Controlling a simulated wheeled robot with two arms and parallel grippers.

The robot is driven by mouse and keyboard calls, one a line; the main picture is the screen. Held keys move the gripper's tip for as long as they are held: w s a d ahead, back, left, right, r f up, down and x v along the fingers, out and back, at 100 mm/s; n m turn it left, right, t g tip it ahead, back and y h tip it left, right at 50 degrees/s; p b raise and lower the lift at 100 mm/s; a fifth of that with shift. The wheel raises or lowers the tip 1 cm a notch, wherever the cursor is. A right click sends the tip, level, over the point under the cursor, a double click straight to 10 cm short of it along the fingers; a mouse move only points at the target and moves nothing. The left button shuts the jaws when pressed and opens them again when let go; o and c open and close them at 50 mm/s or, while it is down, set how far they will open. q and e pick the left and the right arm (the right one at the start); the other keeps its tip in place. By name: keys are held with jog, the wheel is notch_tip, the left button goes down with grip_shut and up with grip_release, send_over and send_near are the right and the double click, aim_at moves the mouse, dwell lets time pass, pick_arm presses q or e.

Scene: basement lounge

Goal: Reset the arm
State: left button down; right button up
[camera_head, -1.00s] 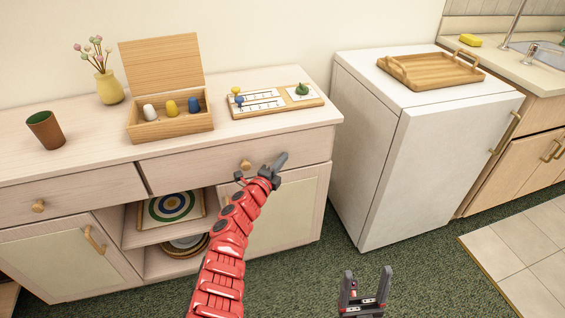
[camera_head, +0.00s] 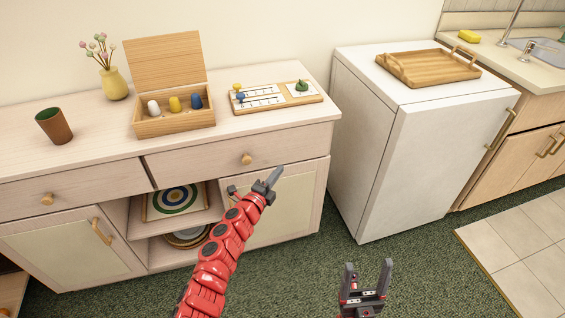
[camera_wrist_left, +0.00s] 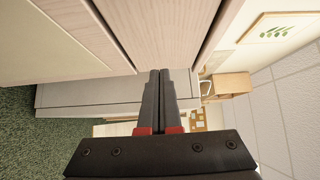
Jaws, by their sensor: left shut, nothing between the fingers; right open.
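My left gripper (camera_head: 272,180) is at the end of the red arm, in front of the right cupboard door of the pale sideboard (camera_head: 100,170), just below the right drawer's round knob (camera_head: 246,159). It is shut and empty; its two dark fingers lie together in the left wrist view (camera_wrist_left: 159,100). My right gripper (camera_head: 367,278) is low in the head view, over the green carpet. Its two fingers stand apart, pointing up, with nothing between them.
On the sideboard are a brown cup (camera_head: 54,126), a vase (camera_head: 114,83), an open wooden box (camera_head: 172,122) with game pieces and a game board (camera_head: 276,97). A white cabinet (camera_head: 440,150) bears a wooden tray (camera_head: 428,67). Green carpet (camera_head: 320,262) lies clear in front.

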pick_arm(q)
jog(key=shift+v, duration=2.5)
